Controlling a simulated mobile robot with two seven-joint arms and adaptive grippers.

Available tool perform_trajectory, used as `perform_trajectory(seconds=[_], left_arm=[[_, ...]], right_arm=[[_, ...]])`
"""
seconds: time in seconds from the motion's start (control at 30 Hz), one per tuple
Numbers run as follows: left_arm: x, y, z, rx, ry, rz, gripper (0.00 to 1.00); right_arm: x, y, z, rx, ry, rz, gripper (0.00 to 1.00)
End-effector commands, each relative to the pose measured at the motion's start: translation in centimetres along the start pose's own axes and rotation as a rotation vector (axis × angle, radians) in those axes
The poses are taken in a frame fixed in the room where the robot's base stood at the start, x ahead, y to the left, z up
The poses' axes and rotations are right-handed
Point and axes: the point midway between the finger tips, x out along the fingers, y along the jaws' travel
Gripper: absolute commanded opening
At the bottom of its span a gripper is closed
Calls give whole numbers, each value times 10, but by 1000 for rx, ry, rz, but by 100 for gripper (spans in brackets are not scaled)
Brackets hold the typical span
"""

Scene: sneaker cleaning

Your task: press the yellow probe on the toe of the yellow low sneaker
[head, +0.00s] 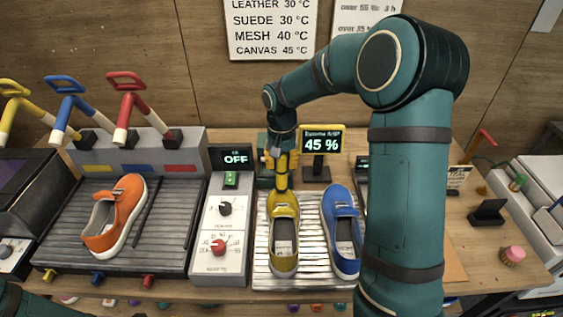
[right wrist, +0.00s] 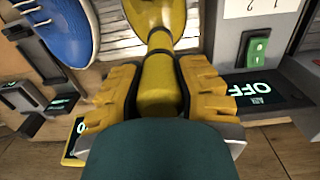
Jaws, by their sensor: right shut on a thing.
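The yellow low sneaker (head: 284,262) lies on a slatted rack (head: 262,272), toe pointing to the back. My right gripper (head: 281,163) is above its toe, fingers pointing down. In the right wrist view, the yellow fingers of the right gripper (right wrist: 158,92) are shut on the yellow probe (right wrist: 157,75). The probe (head: 281,182) points down at the toe and its lower end appears to meet it. The exact contact is hard to see. A yellow-framed display (head: 322,142) behind reads 45 %. My left gripper is out of view.
A blue sneaker (head: 342,235) lies right beside the yellow one; it also shows in the wrist view (right wrist: 55,30). A control box (head: 222,240) with knobs stands left, its display (head: 236,158) reading OFF. An orange sneaker (head: 118,215) lies on the dark left rack (head: 165,258).

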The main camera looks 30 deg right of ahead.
Motion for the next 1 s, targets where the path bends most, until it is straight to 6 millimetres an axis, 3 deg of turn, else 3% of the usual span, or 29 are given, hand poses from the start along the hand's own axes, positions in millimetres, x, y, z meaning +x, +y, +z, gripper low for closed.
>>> perform_trajectory(seconds=[0.7, 1.0], left_arm=[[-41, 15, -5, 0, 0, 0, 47], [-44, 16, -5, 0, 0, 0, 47]], right_arm=[[-57, 0, 1, 0, 4, -2, 0], [-61, 0, 1, 0, 3, -1, 0]])
